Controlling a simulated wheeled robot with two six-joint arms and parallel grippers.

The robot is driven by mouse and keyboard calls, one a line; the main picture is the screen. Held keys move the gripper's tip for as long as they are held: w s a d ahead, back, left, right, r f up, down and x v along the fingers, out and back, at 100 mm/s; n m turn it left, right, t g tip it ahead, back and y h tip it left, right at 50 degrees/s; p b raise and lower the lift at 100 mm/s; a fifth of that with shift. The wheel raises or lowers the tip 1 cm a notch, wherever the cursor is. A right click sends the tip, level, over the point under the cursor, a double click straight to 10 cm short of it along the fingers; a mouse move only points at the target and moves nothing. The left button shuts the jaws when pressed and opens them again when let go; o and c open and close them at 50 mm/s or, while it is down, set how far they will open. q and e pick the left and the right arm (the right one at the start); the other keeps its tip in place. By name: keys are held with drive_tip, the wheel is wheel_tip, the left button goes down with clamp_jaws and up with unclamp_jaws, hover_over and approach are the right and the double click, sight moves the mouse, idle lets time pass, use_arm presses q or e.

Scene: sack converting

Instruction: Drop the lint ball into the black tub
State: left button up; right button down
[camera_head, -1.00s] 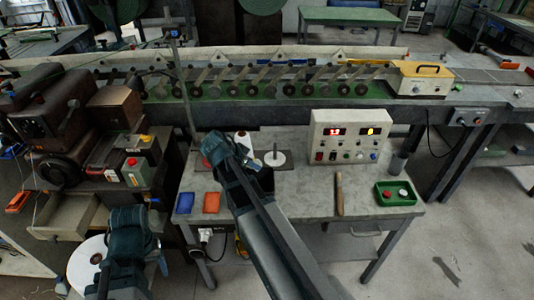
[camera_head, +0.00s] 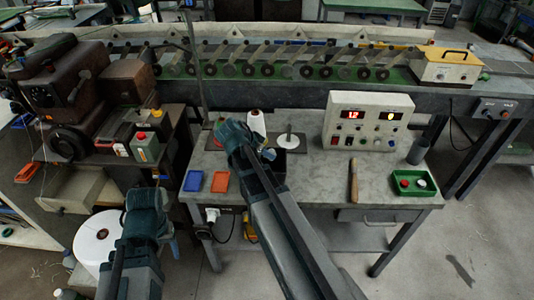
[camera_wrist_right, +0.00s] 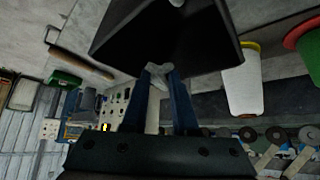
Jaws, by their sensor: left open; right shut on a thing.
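The black tub (camera_head: 291,144) stands on the grey table beside the white disc with a spindle, partly hidden by my right arm. It shows large and dark in the right wrist view (camera_wrist_right: 190,45). I cannot tell whether the ball is over the opening. My left gripper (camera_head: 169,238) is open, low at the left, off the table and away from the tub.
A white cone (camera_head: 256,121) stands behind the tub and a control box (camera_head: 367,124) to its right. A wooden-handled tool (camera_head: 353,181) and a green tray (camera_head: 400,188) lie further right. Blue (camera_head: 193,181) and orange (camera_head: 220,182) trays sit at the left front. The table's front middle is clear.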

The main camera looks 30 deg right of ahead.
drive_tip(key=shift+f, duration=0.15)
drive_tip(key=c, duration=0.6)
unclamp_jaws()
drive_tip(key=p+v, duration=1.1)
drive_tip(key=v, duration=0.3)
drive_tip(key=shift+f, duration=0.1)
drive_tip(key=s+a+f+n+g+y, duration=0.1)
drive_tip(key=s+a+f+n+y, duration=0.1)
drive_tip(key=s+a+n, duration=0.5)
drive_tip(key=s+a+f+n+g+y+b, duration=0.1)
drive_tip(key=s+a+f+n+y, duration=0.2)
drive_tip(key=s+a+n, duration=0.4)
drive_tip(key=a+n+y, duration=0.1)
drive_tip(key=a+n, duration=0.4)
drive_tip(key=a, duration=0.1)
drive_tip(key=shift+a+f, duration=0.25)
drive_tip(key=shift+a, duration=0.15)
